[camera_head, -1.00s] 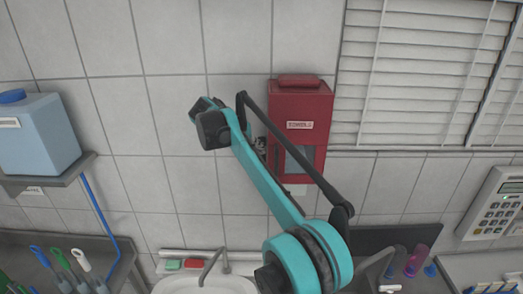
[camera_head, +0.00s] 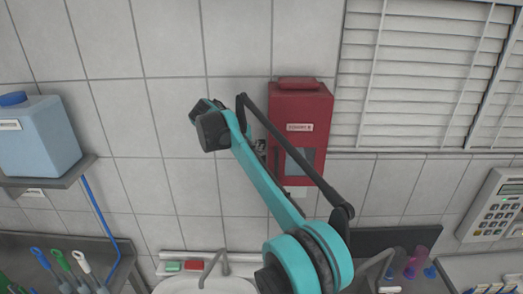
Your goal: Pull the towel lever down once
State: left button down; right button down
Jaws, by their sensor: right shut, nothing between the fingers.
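The red towel dispenser (camera_head: 315,105) is on the tiled wall, right of centre, with a pale label and a bluish window low on its front. My right arm reaches up from the bottom, and its links cover the dispenser's lower left part. My right gripper (camera_head: 261,148) shows only as a small grey and dark shape at the dispenser's left edge, mostly behind my arm. It is shut and empty. Whether it touches the dispenser cannot be told. I cannot make out the towel lever clearly. My left gripper is not in view.
A blue jug (camera_head: 38,138) stands on a shelf at the left, above a counter with brushes (camera_head: 65,262). A white sink (camera_head: 205,285) and tap are below. Window blinds (camera_head: 420,70) and a keypad device (camera_head: 495,205) are at the right. The wall left of the dispenser is bare.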

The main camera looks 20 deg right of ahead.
jog(key=shift+w+r+p, duration=0.1)
jog(key=shift+r+p, duration=1.15)
jog(key=shift+r, duration=0.35)
jog(key=shift+r, duration=0.1)
notch_tip(320, 180, up, 5)
jog(key=p, duration=0.4)
